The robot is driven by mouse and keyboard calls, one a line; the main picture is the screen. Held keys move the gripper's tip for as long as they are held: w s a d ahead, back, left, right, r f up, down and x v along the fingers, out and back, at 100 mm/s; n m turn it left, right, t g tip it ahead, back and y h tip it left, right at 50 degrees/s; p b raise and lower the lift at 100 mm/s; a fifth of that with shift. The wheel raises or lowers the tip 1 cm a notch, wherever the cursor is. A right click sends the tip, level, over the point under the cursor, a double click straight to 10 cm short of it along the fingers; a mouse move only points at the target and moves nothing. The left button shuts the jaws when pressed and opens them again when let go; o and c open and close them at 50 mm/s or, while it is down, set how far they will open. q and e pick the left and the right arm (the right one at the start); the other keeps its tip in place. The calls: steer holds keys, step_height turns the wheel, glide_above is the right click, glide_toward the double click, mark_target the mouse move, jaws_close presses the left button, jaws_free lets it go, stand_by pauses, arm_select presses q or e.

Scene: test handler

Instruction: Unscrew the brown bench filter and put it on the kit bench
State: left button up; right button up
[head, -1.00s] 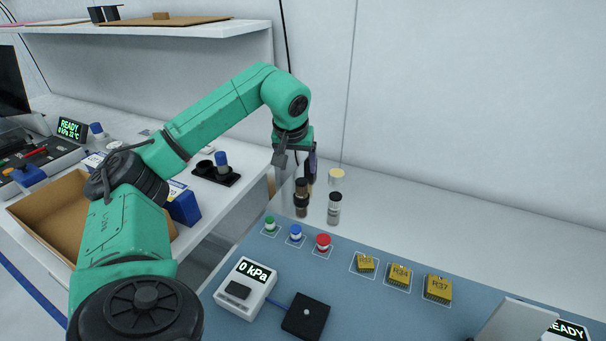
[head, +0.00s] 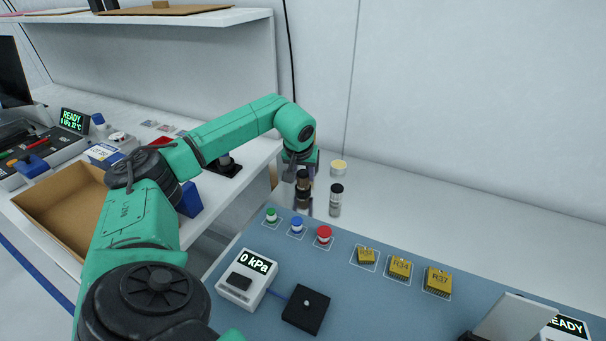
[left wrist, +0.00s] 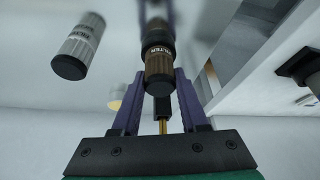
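The brown bench filter (head: 304,198) stands upright on the glossy light bench, with a dark top. It also shows in the left wrist view (left wrist: 159,62), its top towards the camera. My left gripper (head: 303,183) points down over it. In the left wrist view its two purple fingers (left wrist: 160,82) lie on either side of the brown filter's top, seemingly with a small gap. Contact with the filter cannot be made out. My right gripper is not in view. Which surface is the kit bench is not marked.
A white-grey filter with a black top (head: 335,200) stands close to the right of the brown one. A cream-topped jar (head: 338,168) is behind. Green (head: 271,215), blue (head: 296,224) and red (head: 323,234) knobs and a 0 kPa gauge (head: 246,279) are in front. A cardboard box (head: 60,215) is left.

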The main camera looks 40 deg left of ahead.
arm_select(q)
steer(key=shift+o, duration=0.6)
steer(key=shift+a+m, duration=0.1)
steer(key=shift+m, duration=0.6)
steer(key=m+h, duration=0.1)
steer(key=m, duration=0.2)
steer(key=shift+t+h, duration=0.3)
jaws_close()
steer(key=n+y+p, duration=0.1)
steer(key=n+p, duration=0.1)
steer(key=n, duration=0.1)
steer(key=n+g+y+p, duration=0.1)
steer(key=n+p, duration=0.1)
steer(key=n, duration=0.1)
steer(key=n+g+p, duration=0.1)
steer(key=n+p, duration=0.1)
steer(key=n, duration=0.1)
steer(key=shift+d+r+y, duration=0.2)
steer(key=shift+r+y, duration=0.15)
steer(key=shift+y, duration=0.05)
steer(key=shift+f+n+g, duration=0.15)
steer(key=shift+n+g, duration=0.25)
steer(key=shift+n, duration=0.4)
steer(key=shift+a+f+n+y, duration=0.1)
steer(key=shift+f+n+y, duration=0.1)
steer(key=shift+n+y, duration=0.1)
